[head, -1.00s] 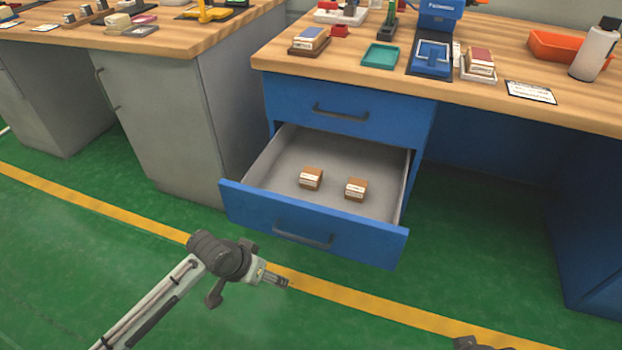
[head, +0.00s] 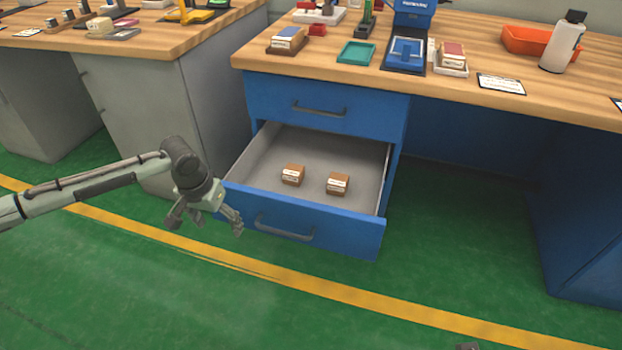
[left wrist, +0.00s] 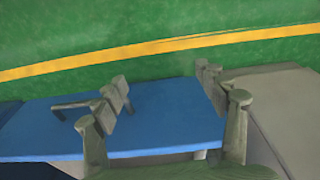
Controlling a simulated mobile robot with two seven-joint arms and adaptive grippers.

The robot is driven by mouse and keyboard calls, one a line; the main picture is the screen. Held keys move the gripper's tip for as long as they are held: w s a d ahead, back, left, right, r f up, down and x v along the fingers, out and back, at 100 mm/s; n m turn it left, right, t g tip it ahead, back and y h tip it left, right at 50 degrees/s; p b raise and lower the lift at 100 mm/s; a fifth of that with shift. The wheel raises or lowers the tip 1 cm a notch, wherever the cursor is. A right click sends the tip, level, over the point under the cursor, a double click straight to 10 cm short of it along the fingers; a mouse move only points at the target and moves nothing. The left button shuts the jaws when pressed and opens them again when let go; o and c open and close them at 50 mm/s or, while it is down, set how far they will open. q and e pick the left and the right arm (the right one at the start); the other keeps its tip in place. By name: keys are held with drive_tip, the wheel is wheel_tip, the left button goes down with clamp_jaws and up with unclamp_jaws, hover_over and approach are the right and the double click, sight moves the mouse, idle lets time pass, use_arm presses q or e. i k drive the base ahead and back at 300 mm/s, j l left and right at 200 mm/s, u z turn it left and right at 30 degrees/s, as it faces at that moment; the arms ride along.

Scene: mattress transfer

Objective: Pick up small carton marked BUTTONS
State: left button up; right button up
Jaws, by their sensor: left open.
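Two small brown cartons with white labels lie in the open blue drawer (head: 335,221) in the head view. One carton (head: 292,175) is at the left, the other carton (head: 338,184) at the right. The labels are too small to read, so I cannot tell which is marked BUTTONS. My left gripper (head: 236,222) is open and empty, just outside the drawer's front left corner. In the left wrist view its fingers (left wrist: 160,100) are spread in front of the blue drawer front (left wrist: 165,118); no carton shows there. Only a bit of a dark part shows at the bottom edge of the head view.
The upper blue drawer (head: 325,108) is shut above the open one. The wooden bench top (head: 460,85) holds a teal tray (head: 357,53), an orange bin (head: 530,42) and a bottle (head: 563,43). A grey cabinet (head: 140,120) stands left. The green floor in front is clear.

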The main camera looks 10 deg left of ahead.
sight(293, 174)
drive_tip(key=k+l+z, duration=0.15)
drive_tip(key=l+z, duration=0.2)
drive_tip(key=k+l+z, duration=0.1)
drive_tip(key=l+z, duration=0.25)
drive_tip(key=i+l, duration=0.25)
drive_tip(key=i, duration=0.3)
drive_tip(key=i+j+u, duration=0.3)
drive_tip(key=j, duration=0.15)
drive_tip(key=i+j+u, duration=0.3)
drive_tip(key=j, duration=0.15)
